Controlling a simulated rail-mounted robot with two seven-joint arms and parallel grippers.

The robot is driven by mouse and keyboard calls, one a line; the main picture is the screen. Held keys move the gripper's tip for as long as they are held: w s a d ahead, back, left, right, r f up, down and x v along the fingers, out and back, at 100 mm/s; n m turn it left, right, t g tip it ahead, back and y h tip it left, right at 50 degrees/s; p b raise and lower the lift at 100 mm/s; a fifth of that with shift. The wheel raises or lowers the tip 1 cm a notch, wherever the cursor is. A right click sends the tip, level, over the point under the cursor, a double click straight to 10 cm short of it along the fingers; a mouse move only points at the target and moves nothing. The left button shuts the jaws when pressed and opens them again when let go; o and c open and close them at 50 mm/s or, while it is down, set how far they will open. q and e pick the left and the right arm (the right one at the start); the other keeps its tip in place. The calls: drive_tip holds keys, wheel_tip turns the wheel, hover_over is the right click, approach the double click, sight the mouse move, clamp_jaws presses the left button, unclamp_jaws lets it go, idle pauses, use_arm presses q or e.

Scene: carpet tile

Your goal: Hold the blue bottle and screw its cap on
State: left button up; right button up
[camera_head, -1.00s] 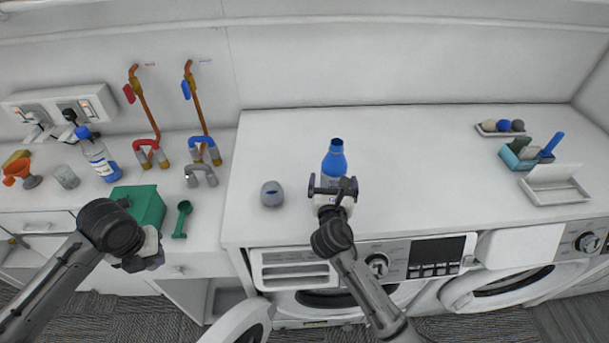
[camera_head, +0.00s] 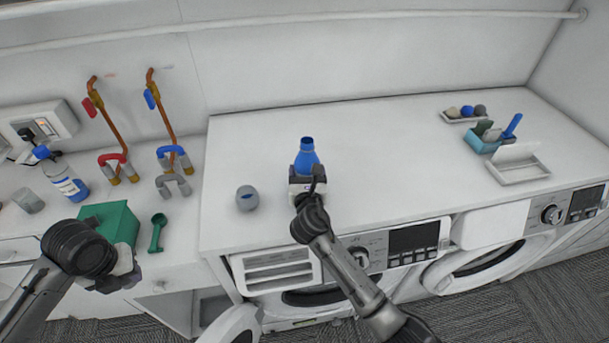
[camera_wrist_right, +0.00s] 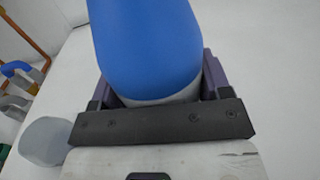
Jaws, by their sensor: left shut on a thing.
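The blue bottle (camera_head: 306,158) stands upright on the white counter over the machines, with a bare, open neck. My right gripper (camera_head: 307,184) has its fingers closed on both sides of its lower body. In the right wrist view the blue bottle (camera_wrist_right: 147,45) fills the space between the purple-grey fingers. My left gripper (camera_head: 112,284) hangs at the lower left, in front of the green box and well away from the bottle. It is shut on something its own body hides. I see no loose cap on the counter.
A grey cup (camera_head: 247,198) stands just left of the bottle. A green box (camera_head: 112,222), a green scoop (camera_head: 157,234) and a clear blue-capped bottle (camera_head: 66,180) are on the left counter. A teal holder (camera_head: 482,143) and a white tray (camera_head: 518,172) sit right; the counter between is clear.

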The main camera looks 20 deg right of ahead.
sight(309, 160)
drive_tip(key=shift+r, duration=0.1)
drive_tip(key=c, duration=0.7)
use_arm(q)
drive_tip(key=shift+r, duration=0.1)
use_arm(e)
drive_tip(key=shift+r, duration=0.6)
use_arm(q)
drive_tip(key=shift+r+p, duration=0.25)
drive_tip(key=shift+p, duration=0.1)
use_arm(e)
drive_tip(key=r, duration=0.3)
drive_tip(key=shift+s+d+r, duration=0.1)
drive_tip(key=shift+d+r, duration=0.05)
drive_tip(key=shift+d, duration=0.05)
use_arm(q)
drive_tip(key=shift+r+p, duration=0.35)
drive_tip(key=shift+p, duration=0.05)
use_arm(e)
drive_tip(key=s+d+r, duration=0.6)
drive_tip(key=s+d, duration=0.1)
drive_tip(key=d, duration=0.2)
drive_tip(key=shift+r, duration=0.2)
drive_tip(key=o, duration=0.6)
drive_tip(key=c, duration=0.8)
drive_tip(key=shift+o, duration=0.2)
